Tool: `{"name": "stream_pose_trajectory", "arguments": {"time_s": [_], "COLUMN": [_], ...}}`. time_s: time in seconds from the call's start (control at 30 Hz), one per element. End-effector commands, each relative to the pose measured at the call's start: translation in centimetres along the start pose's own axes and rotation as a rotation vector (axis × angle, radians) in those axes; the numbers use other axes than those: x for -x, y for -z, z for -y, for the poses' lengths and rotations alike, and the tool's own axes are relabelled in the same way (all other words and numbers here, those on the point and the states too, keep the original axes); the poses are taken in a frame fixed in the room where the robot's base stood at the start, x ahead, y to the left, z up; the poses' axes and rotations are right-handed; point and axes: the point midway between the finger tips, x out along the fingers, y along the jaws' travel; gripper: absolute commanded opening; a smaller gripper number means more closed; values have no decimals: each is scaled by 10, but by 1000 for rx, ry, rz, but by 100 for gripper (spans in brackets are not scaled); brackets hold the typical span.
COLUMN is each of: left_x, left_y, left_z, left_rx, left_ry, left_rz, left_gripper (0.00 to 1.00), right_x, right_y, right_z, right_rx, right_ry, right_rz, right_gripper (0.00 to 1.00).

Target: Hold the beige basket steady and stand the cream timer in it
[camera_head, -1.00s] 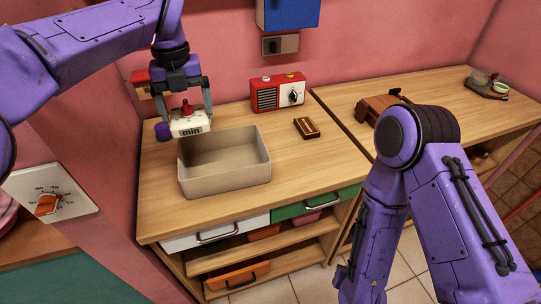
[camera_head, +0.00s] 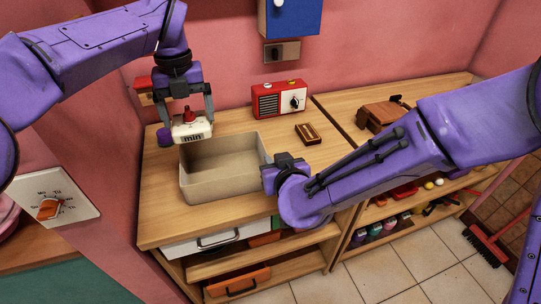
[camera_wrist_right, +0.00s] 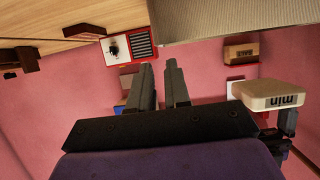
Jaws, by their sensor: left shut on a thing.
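The beige basket (camera_head: 222,188) stands empty on the wooden counter; its wall also shows in the right wrist view (camera_wrist_right: 235,18). My left gripper (camera_head: 192,117) is shut on the cream timer (camera_head: 192,133), held upright with "min" facing forward, at the basket's back left rim. The timer also shows in the right wrist view (camera_wrist_right: 272,93), upside down. My right gripper (camera_head: 280,168) is at the basket's right side, its fingers largely hidden in the head view. In the right wrist view its two fingers (camera_wrist_right: 161,80) are a little apart with nothing between them, close to the basket wall.
A red radio (camera_head: 279,99) and a small brown box (camera_head: 307,134) stand behind and right of the basket. A purple object (camera_head: 164,136) is left of the timer. A brown case (camera_head: 383,114) lies on the right counter. Drawers and shelves are below.

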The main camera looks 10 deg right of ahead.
Motion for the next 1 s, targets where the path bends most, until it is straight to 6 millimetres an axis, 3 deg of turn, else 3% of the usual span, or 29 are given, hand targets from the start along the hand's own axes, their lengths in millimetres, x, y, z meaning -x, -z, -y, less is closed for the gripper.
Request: {"name": "stream_pose_trajectory", "arguments": {"time_s": [0.2,0.4,0.73,0.8,1.0], "left_x": [0,1,0,0,0], "left_y": [0,0,0,0,0], "left_z": [0,0,0,0,0], "left_rx": [0,0,0,0,-18], "left_ry": [0,0,0,0,0], "left_rz": [1,1,1,1,0], "left_gripper": [52,52,52,52,52], "right_x": [-51,-76,-81,-81,-81], "right_y": [-2,-1,-1,-1,-1], "right_z": [0,-1,-1,-1,-1], "right_rx": [-1,-2,-1,-1,-1], "right_ry": [-2,-2,-2,-2,-3], "right_rz": [3,1,1,1,1], "right_gripper": [17,17,17,0,0]}}
